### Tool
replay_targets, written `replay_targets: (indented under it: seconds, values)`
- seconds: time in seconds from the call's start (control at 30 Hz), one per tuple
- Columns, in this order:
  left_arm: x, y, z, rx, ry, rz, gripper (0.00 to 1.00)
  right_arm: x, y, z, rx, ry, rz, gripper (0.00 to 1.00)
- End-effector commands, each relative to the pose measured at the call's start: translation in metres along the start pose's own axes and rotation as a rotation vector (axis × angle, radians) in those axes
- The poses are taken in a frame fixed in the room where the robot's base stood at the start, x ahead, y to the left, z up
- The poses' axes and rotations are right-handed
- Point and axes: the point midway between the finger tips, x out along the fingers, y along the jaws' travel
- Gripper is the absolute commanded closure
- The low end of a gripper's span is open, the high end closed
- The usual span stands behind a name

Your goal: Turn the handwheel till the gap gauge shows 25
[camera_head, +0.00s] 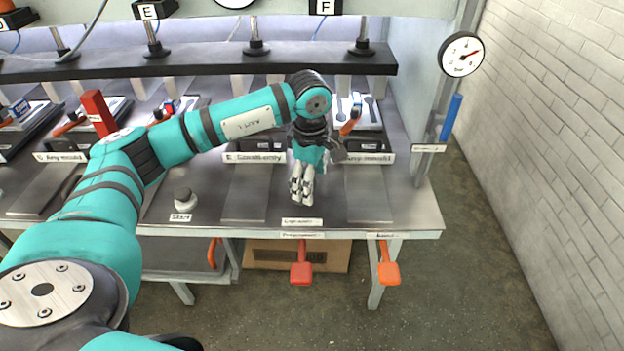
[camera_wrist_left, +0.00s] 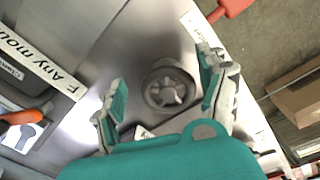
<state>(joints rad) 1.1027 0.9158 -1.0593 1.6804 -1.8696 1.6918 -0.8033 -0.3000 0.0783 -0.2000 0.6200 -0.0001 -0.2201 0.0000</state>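My left gripper (camera_head: 302,188) points down at the bench top near its front edge, in front of the mould stations. In the left wrist view its two fingers stand apart (camera_wrist_left: 161,72). A small grey round spoked wheel, which looks like the handwheel (camera_wrist_left: 170,88), lies between them, with a visible space on each side. In the head view the gripper hides this wheel. My right gripper is not in view.
A Start button (camera_head: 185,200) stands on the bench left of the gripper. Red (camera_head: 301,272) and orange (camera_head: 388,272) handles hang at the bench front. A dark press beam (camera_head: 190,62) runs along the back. A blue cylinder (camera_head: 451,117) is on the right post. Floor at right is clear.

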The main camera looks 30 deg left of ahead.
Motion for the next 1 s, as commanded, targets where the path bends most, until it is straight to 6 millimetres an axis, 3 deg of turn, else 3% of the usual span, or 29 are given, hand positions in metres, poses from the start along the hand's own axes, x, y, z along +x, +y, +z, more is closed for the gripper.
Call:
replay_targets:
  seconds: [0.27,0.7,1.0]
  values:
    - [-0.009,-0.001,0.001,0.002,0.000,-0.003,0.25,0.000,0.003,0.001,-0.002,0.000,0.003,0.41]
    - [-0.096,0.001,0.000,0.001,-0.001,0.002,0.25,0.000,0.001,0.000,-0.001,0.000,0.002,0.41]
    - [-0.119,0.001,0.000,0.001,-0.001,-0.002,0.25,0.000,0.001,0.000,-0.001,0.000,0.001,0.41]
